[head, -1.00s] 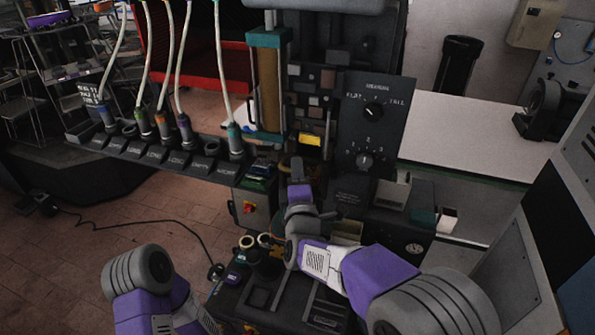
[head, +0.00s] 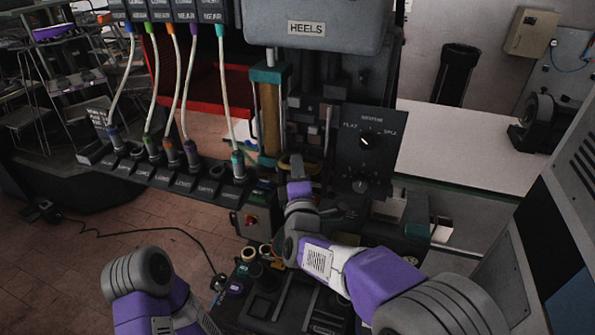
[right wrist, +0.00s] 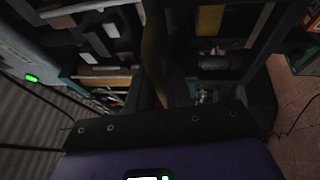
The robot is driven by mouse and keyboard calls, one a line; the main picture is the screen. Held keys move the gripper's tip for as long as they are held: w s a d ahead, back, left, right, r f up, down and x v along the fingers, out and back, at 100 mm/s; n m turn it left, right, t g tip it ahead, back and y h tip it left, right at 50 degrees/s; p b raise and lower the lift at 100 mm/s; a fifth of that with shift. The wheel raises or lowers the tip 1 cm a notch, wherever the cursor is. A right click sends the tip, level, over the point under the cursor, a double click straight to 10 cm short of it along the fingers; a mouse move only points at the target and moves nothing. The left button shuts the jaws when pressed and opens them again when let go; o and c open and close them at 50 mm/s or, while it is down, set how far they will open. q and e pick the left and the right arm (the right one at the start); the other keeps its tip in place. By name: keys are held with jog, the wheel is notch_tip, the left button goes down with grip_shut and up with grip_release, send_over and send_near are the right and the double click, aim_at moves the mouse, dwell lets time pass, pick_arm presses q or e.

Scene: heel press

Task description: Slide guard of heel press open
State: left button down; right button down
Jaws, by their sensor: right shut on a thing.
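The heel press (head: 345,25) stands ahead in the head view, with a "HEELS" label on its upper housing. Its guard (head: 269,118) looks to be the upright amber panel between teal end pieces on the left of the press. My right gripper (head: 291,163) is at the lower right of this panel. In the right wrist view a brown-amber strip, seemingly the guard's edge (right wrist: 152,50), runs down between the fingers of my right gripper (right wrist: 160,100), which are shut on it. The exact grip is dark and partly hidden. My left arm shows at lower left, its gripper out of view.
A dial panel (head: 367,150) stands right of the gripper. A rack with several cabled plugs (head: 240,165) extends left. A red-knobbed switch box (head: 252,221) and a lower bench with small rings lie below. A white-topped counter (head: 465,145) is behind at right.

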jog(key=shift+r, duration=0.85)
pick_arm(q)
jog(key=shift+r, duration=0.55)
pick_arm(e)
jog(key=shift+f, duration=0.1)
jog(key=c, duration=1.1)
grip_release()
jog(key=shift+f, duration=0.1)
pick_arm(q)
jog(key=shift+f, duration=0.45)
pick_arm(e)
jog(key=v, duration=0.7)
jog(key=shift+s, duration=0.3)
